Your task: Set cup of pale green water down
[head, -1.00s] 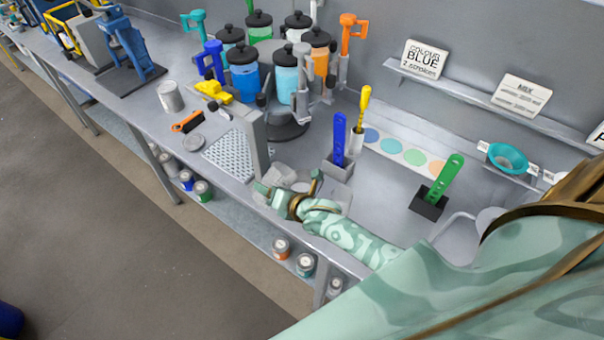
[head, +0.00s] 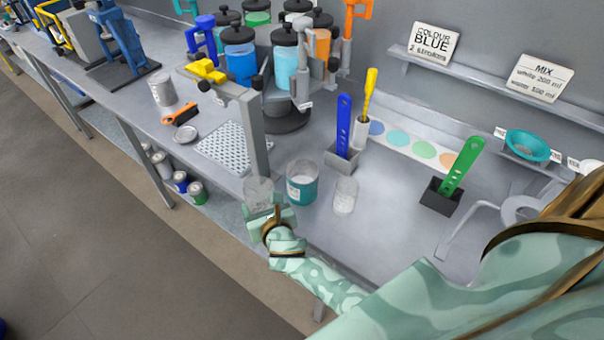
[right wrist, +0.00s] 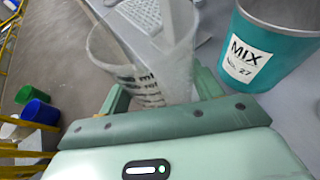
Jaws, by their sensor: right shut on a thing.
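My right gripper (head: 268,212) is shut on a clear measuring cup (head: 258,188) at the front edge of the bench, beside the grey post. In the right wrist view the cup (right wrist: 142,85) sits between the two fingers (right wrist: 162,92) and carries dark printed marks. It looks clear to whitish; I cannot make out pale green water in it, nor whether its base touches the bench. A teal pot labelled MIX (head: 302,187) stands just right of it. A second clear cup (head: 345,196) stands further right. My left gripper is not in view.
Bare bench (head: 395,205) lies to the right.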

